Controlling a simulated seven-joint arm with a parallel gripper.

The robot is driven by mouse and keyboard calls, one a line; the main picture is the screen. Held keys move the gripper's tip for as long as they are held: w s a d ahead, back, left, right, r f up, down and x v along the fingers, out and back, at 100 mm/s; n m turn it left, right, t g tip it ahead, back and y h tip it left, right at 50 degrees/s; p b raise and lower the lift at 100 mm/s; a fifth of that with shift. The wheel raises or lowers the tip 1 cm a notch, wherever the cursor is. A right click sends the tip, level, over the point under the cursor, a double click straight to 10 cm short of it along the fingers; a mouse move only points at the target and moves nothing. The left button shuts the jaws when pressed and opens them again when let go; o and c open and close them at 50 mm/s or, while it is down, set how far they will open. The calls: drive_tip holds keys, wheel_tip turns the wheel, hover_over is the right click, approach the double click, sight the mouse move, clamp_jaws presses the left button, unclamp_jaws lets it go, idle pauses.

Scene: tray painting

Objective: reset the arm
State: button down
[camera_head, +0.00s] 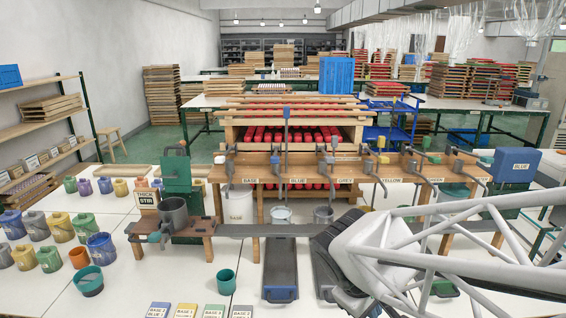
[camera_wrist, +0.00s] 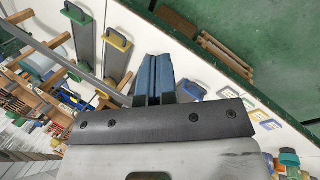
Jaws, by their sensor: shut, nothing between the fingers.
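My gripper (camera_wrist: 153,80) shows in the wrist view with its two blue-grey fingers together and nothing between them. The fingers hang over the white table top, apart from the objects around them. In the head view my white, truss-framed arm enters from the right, and its dark end is over the front middle of the table. The fingertips cannot be made out clearly there.
A dark board with a blue handle (camera_head: 280,270) lies left of my arm's end. A teal cup (camera_head: 227,282), a grey pot (camera_head: 173,212) and several paint pots stand farther left. A wooden rack (camera_head: 300,170) with labelled stations stands behind. Cards (camera_head: 186,311) lie along the front edge.

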drive_tip(key=s+d+r+m+t+y, duration=0.1)
drive_tip(key=s+d+r+m+y, duration=0.1)
drive_tip(key=s+r+m+y, duration=0.2)
drive_tip(key=shift+s+r+m, duration=1.2)
drive_tip(key=shift+s+m, duration=0.3)
drive_tip(key=shift+m, duration=0.1)
